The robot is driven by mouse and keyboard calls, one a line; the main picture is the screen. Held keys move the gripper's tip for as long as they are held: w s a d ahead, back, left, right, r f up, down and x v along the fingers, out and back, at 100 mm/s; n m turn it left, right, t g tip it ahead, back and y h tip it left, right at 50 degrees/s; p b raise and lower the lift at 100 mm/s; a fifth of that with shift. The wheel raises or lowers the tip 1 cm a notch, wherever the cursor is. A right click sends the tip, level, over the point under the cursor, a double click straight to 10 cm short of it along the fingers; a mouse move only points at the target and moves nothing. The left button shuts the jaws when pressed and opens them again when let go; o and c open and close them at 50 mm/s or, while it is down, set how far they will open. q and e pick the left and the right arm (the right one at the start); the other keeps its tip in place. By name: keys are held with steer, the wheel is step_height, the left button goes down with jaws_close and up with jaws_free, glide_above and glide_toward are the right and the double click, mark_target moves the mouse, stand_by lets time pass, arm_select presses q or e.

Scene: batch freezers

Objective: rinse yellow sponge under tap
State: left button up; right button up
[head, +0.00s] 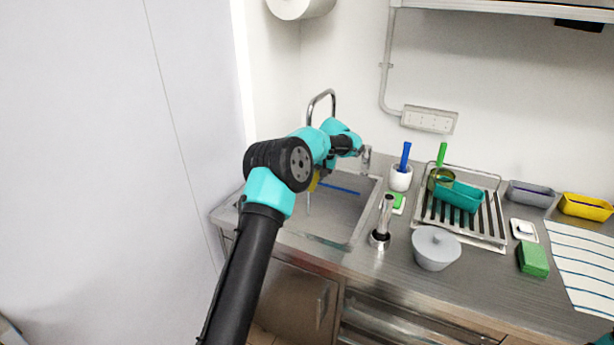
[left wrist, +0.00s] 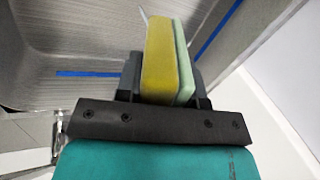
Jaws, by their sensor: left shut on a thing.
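The yellow sponge (head: 313,183) shows partly behind my left arm, over the sink (head: 325,225). In the left wrist view the sponge (left wrist: 158,62) is yellow with a pale green layer on one side. My left gripper (head: 321,175) is shut on it, with dark fingers on both sides in the left wrist view (left wrist: 165,80). The curved metal tap (head: 321,97) rises behind my wrist, its lower part hidden. A thin pale streak (head: 308,203) shows below the sponge; I cannot tell surely whether it is water. My right gripper is out of view.
A blue strip (head: 340,189) lies along the sink. Right of the sink are a metal tamper-like tool (head: 382,225), a white holder (head: 400,179), a drying rack (head: 487,226) with a teal tub (head: 459,197), a grey lidded pot (head: 436,250) and a green block (head: 533,260).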

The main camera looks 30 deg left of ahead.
arm_select(q)
steer(key=shift+d, duration=0.1)
stand_by(0.6)
steer(key=shift+w+d, duration=0.2)
steer(key=shift+s+a, duration=0.25)
steer(key=shift+a, duration=0.1)
stand_by(0.5)
steer(key=shift+w+d, duration=0.15)
steer(key=shift+d, duration=0.05)
stand_by(1.2)
steer(key=shift+a, duration=0.2)
steer(key=shift+w+d, duration=0.1)
steer(key=shift+d, duration=0.25)
stand_by(0.6)
stand_by(0.5)
steer(key=s+d, duration=0.4)
steer(key=s, duration=0.3)
steer(key=shift+s+d, duration=0.35)
stand_by(0.6)
stand_by(0.8)
